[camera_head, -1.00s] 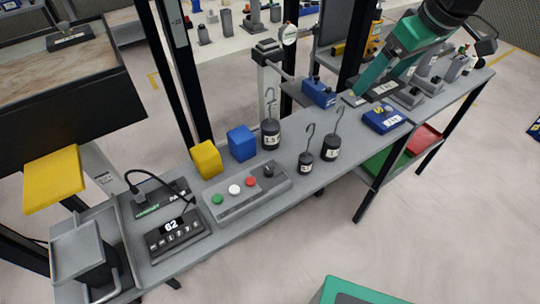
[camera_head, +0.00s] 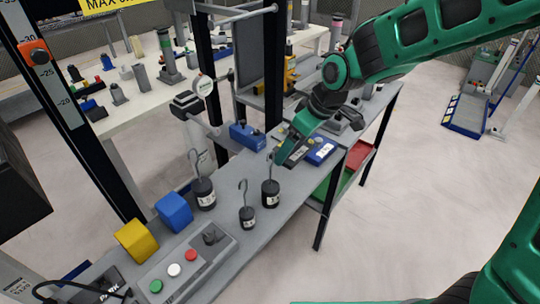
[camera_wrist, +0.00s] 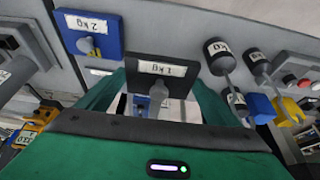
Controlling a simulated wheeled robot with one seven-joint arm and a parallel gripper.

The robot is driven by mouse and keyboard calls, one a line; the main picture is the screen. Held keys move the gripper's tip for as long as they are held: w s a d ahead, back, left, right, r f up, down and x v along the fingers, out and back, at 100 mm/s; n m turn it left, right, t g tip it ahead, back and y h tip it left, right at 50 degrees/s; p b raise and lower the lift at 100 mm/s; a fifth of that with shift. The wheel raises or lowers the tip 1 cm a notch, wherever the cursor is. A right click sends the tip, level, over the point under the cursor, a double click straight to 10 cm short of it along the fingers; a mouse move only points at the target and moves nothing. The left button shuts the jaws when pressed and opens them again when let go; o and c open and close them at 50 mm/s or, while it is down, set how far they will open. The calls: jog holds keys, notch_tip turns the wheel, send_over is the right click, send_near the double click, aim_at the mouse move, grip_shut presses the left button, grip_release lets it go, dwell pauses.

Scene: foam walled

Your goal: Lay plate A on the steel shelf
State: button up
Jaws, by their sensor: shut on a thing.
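My gripper (camera_head: 288,156) is over the far part of the grey bench, and its fingers also show in the wrist view (camera_wrist: 157,100). It is shut on a dark plate (camera_wrist: 138,84) labelled 1 kg with a grey knob. A blue plate (camera_head: 321,150) labelled 2 kg lies just beside it on the bench and also shows in the wrist view (camera_wrist: 70,38). No letter A is readable on either plate. The grey metal bench top (camera_head: 222,255) is in view; I cannot tell which surface is the steel shelf. The gap under the dark plate is hidden.
Hooked black weights (camera_head: 270,193) stand close by on the bench. A blue block (camera_head: 174,213), yellow block (camera_head: 136,241) and button box (camera_head: 183,270) are nearer. A blue device (camera_head: 247,135) and dark uprights stand behind. Red (camera_head: 359,160) and green trays are below.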

aim_at(289, 175)
notch_tip(289, 175, down, 9)
jog(key=shift+f, duration=0.1)
jog(key=shift+d, duration=0.1)
dwell(0.5)
jog(key=o, duration=1.8)
jog(key=shift+o, duration=0.2)
jog(key=v, duration=1.2)
jog(key=shift+d, duration=0.1)
